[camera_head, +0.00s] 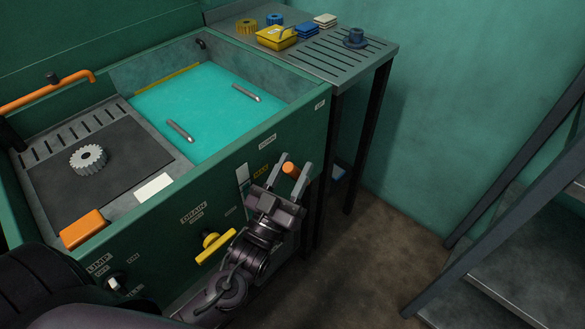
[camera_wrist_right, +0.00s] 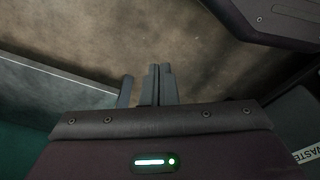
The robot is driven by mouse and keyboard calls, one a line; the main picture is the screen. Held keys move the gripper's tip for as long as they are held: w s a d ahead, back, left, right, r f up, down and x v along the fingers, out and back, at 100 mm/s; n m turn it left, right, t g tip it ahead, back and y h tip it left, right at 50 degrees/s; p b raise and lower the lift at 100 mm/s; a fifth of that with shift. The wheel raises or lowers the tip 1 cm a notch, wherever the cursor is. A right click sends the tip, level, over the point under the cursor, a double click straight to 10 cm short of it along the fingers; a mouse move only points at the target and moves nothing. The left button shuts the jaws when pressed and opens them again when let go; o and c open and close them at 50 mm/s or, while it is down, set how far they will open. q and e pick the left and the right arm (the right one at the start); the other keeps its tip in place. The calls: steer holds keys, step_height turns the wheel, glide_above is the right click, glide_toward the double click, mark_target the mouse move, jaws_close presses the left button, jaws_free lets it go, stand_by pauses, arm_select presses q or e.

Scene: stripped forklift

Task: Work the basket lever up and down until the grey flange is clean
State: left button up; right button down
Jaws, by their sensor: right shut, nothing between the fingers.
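The basket lever's orange knob (camera_head: 290,169) shows at the right end of the green washer's front. My left gripper (camera_head: 293,172) has one finger on each side of it. I cannot tell whether the fingers press on the knob. The lever's shaft is hidden behind the gripper. Two short metal rods (camera_head: 181,131) (camera_head: 246,92) show at the surface of the opaque teal liquid (camera_head: 210,110). The basket and grey flange are not seen. My right gripper (camera_wrist_right: 158,85) is shut and empty in the right wrist view, above brown floor.
A grey gear (camera_head: 88,158) sits on a dark mat (camera_head: 60,185) at the washer's left. A yellow drain handle (camera_head: 215,243) is beside my left arm. The slatted side rack (camera_head: 350,58) holds a dark blue flanged part (camera_head: 355,37), a yellow box (camera_head: 276,37) and small parts. Steps stand right.

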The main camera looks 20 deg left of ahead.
arm_select(q)
steer(key=shift+r, duration=0.1)
steer(key=shift+r, duration=0.35)
step_height(320, 180, up, 5)
steer(key=shift+r+p, duration=0.1)
steer(key=shift+p, duration=0.45)
step_height(320, 180, up, 14)
steer(key=p, duration=0.1)
steer(key=shift+p, duration=0.3)
arm_select(e)
steer(key=s+d+f, duration=0.1)
steer(key=s+f, duration=0.2)
steer(key=s, duration=0.1)
steer(key=shift+s+d+f, duration=0.3)
steer(key=shift+f, duration=0.1)
steer(key=shift+w, duration=0.1)
steer(key=shift+a, duration=0.1)
